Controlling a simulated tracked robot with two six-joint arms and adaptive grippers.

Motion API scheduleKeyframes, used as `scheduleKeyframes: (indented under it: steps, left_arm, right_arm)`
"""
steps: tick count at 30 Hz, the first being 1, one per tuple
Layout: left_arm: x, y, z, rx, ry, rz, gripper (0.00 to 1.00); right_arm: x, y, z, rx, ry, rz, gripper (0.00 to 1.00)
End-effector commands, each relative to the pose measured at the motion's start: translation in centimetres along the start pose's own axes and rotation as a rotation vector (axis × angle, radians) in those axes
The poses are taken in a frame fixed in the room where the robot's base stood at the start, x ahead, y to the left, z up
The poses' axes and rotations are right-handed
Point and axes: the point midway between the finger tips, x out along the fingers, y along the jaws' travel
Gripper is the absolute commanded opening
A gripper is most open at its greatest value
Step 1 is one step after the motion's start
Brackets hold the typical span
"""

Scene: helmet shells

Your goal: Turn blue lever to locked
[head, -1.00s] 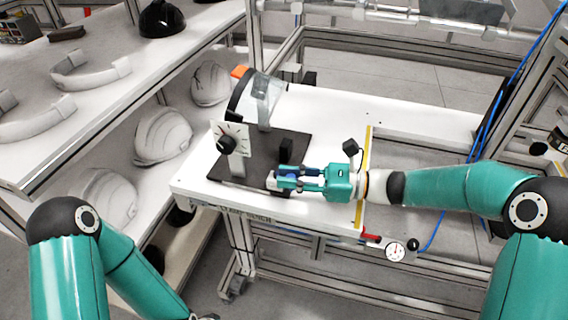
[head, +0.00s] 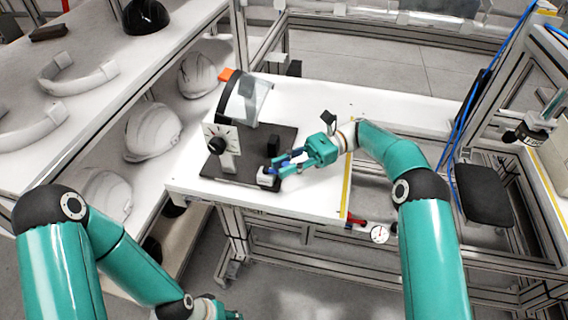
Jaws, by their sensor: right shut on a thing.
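The blue lever (head: 285,158) is at the front right of a dark fixture plate (head: 236,170) on the white bench. Only small blue parts of it show among my fingers. My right gripper (head: 279,166) is shut on the lever, reaching in from the right at a slant. A small pale block (head: 267,177) is at its fingertips. Whether the lever is at a locked mark cannot be made out. My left gripper (head: 226,313) is low at the bottom edge, partly cut off, away from the fixture.
On the fixture stand a clear visor (head: 257,98), a dial plate with a black knob (head: 217,144) and a black block (head: 273,146). White helmet shells (head: 152,132) sit on the left shelf. A red-handled part (head: 356,219) and gauge (head: 380,234) are at the bench front.

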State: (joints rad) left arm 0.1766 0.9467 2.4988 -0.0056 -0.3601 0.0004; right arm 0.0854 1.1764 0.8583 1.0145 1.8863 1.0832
Motion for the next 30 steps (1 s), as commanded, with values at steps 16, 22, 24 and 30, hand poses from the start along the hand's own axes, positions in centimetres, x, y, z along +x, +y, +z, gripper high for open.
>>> scheduleKeyframes:
  steps: [16, 22, 24, 30]
  left_arm:
    - [-0.16, 0.06, 0.0, 0.0, 0.0, 0.0, 0.4]
    - [-0.16, 0.06, 0.0, 0.0, 0.0, 0.0, 0.4]
    - [-0.16, 0.06, 0.0, 0.0, 0.0, 0.0, 0.4]
    - [-0.15, 0.05, -0.01, 0.0, 0.0, 0.0, 0.4]
  right_arm:
    - [-0.19, -0.17, 0.23, -0.006, -0.001, 0.025, 0.0]
    - [-0.19, -0.18, 0.24, -0.006, -0.001, 0.024, 0.42]
    - [-0.17, -0.16, 0.2, -0.005, -0.001, 0.025, 0.44]
    - [-0.14, -0.14, 0.13, -0.003, -0.001, 0.027, 0.44]
